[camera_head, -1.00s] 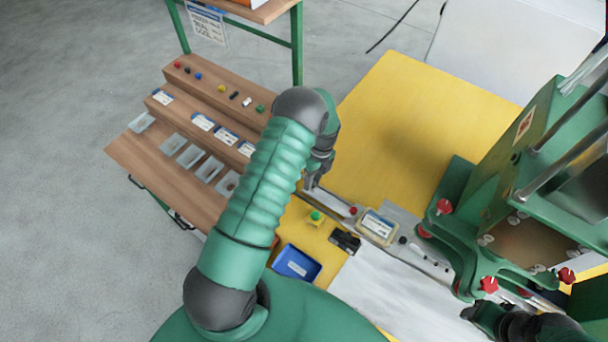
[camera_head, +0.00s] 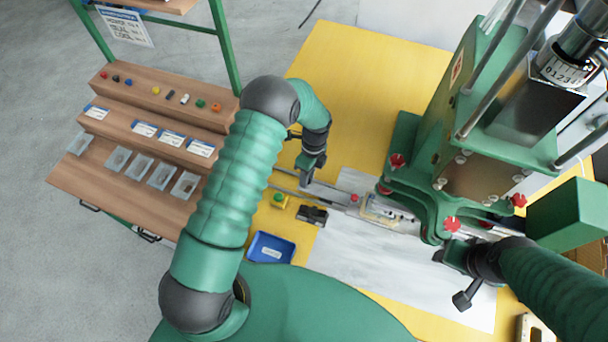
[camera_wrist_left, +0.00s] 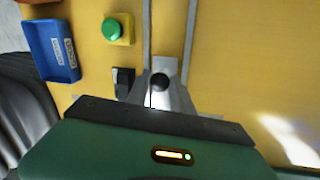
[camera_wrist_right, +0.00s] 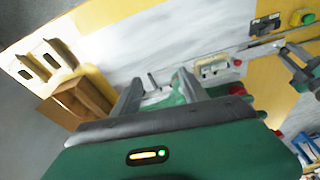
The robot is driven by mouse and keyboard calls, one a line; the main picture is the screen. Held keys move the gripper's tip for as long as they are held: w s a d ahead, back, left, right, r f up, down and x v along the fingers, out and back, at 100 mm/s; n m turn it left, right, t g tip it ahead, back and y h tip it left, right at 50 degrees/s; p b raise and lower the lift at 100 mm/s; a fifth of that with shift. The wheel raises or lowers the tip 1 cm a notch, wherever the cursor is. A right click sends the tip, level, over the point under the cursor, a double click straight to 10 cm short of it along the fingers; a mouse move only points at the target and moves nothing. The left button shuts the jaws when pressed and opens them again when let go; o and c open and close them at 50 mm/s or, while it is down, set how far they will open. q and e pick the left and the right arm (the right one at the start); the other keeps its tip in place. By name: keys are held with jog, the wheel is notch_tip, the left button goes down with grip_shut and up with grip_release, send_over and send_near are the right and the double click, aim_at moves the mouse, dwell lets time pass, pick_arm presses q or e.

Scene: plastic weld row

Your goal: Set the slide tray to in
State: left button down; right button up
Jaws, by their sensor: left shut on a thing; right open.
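The slide tray (camera_head: 383,212) is a pale, flat carrier on a metal rail track, with a red knob at its left end. Its right part lies at the left edge of the green press (camera_head: 425,190), partly hidden by the press frame. My left gripper (camera_head: 307,182) is shut on the tray's handle at the left; a dark round knob (camera_wrist_left: 159,81) shows between its fingers in the left wrist view. My right gripper (camera_head: 449,260) is open in front of the press, right of the tray. The tray also shows in the right wrist view (camera_wrist_right: 213,68).
A green button on a yellow box (camera_head: 280,200), a black block (camera_head: 312,215) and a blue bin (camera_head: 271,248) lie in front of the rails. A wooden parts rack (camera_head: 150,150) stands at left. The yellow table behind the rails is clear.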

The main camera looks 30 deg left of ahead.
pick_arm(q)
jog(key=shift+w+r, duration=0.1)
jog(key=shift+w, duration=0.15)
jog(key=c, duration=1.4)
grip_release()
jog(key=shift+o, duration=1.4)
jog(key=shift+s, duration=0.1)
jog(key=w+r+b, duration=0.1)
jog(key=w+r, duration=0.2)
jog(key=r, duration=1.3)
jog(key=shift+w+r+b, duration=0.15)
jog(key=shift+b, duration=0.15)
jog(key=shift+d, duration=0.1)
